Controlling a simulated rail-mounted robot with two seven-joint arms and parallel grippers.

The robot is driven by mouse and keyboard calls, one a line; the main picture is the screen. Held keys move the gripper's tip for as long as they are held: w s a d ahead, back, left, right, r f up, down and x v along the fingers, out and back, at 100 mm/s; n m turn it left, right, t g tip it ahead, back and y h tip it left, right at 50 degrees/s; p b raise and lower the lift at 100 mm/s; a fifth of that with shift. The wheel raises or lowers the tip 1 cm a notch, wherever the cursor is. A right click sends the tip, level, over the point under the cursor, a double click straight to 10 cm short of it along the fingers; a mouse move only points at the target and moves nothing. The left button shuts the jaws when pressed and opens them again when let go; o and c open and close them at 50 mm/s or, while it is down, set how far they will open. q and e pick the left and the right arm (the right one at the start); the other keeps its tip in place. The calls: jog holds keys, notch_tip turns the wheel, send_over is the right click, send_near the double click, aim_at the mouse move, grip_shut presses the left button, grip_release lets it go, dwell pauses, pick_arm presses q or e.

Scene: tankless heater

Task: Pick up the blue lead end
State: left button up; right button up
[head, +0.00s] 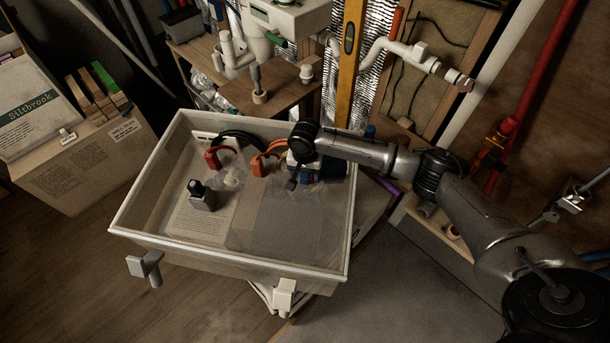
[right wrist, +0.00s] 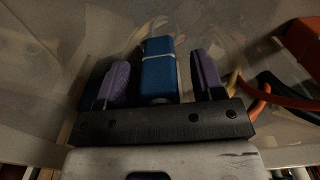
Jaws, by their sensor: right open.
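The blue lead end (right wrist: 158,72) is a blue block with a thin pale band across it. In the right wrist view it lies between the two purple fingers of my right gripper (right wrist: 160,82), with a visible gap on each side. The gripper is open around it, not closed on it. In the head view my right gripper (head: 303,172) points down into the far right part of the clear-walled bin (head: 230,268), and mostly hides the blue lead end there. My left gripper is not in view.
A red clamp (head: 213,158) on a black cable and an orange-red clamp (head: 262,163) on orange cable lie left of my right gripper. A dark grey bottle-like item (head: 201,196) stands nearer. The bin's front right floor holds a flat grey sheet (head: 290,225). White piping (head: 400,50) is behind.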

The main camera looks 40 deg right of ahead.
jog(key=shift+c, duration=0.3)
jog(key=shift+r, duration=0.1)
grip_shut()
